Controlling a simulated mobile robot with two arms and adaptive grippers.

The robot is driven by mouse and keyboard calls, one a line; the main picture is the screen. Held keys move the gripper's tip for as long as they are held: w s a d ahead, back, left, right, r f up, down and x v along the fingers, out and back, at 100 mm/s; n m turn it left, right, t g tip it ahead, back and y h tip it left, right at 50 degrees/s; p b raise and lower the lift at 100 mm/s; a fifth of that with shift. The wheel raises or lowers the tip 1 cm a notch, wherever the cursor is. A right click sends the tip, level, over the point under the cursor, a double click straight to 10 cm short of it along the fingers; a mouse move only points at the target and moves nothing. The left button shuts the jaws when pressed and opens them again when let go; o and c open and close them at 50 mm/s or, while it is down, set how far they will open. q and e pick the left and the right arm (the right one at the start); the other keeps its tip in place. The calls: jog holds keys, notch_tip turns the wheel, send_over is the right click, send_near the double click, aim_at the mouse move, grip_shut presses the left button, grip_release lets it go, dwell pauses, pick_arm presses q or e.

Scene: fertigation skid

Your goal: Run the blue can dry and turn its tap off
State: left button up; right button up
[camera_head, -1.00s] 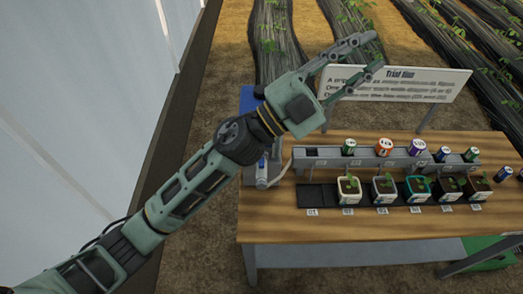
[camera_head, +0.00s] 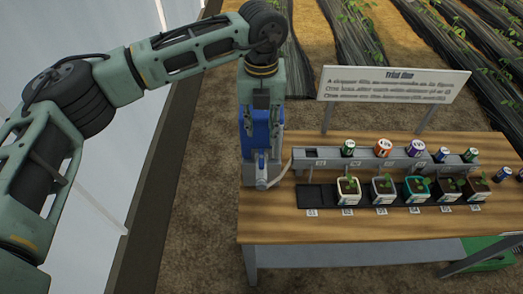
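My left arm comes in from the left and bends over at the top, so my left gripper (camera_head: 262,122) points down at the left end of the table. Its two fingers look spread, with blue showing between them; whether they touch anything I cannot tell. A small blue can (camera_head: 442,154) sits on the grey rail (camera_head: 310,163) among other cans. No tap can be made out clearly. My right gripper is not in view.
Potted seedlings (camera_head: 383,190) stand in a black tray (camera_head: 313,197) before the rail. More small cans (camera_head: 504,174) are at the table's right end. A sign (camera_head: 394,87) stands behind. The wooden table's (camera_head: 340,228) front strip is clear.

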aim_at(261, 157)
pick_arm(q)
notch_tip(261, 157, down, 9)
jog(key=p, duration=0.3)
jog(key=shift+f, duration=0.7)
grip_shut()
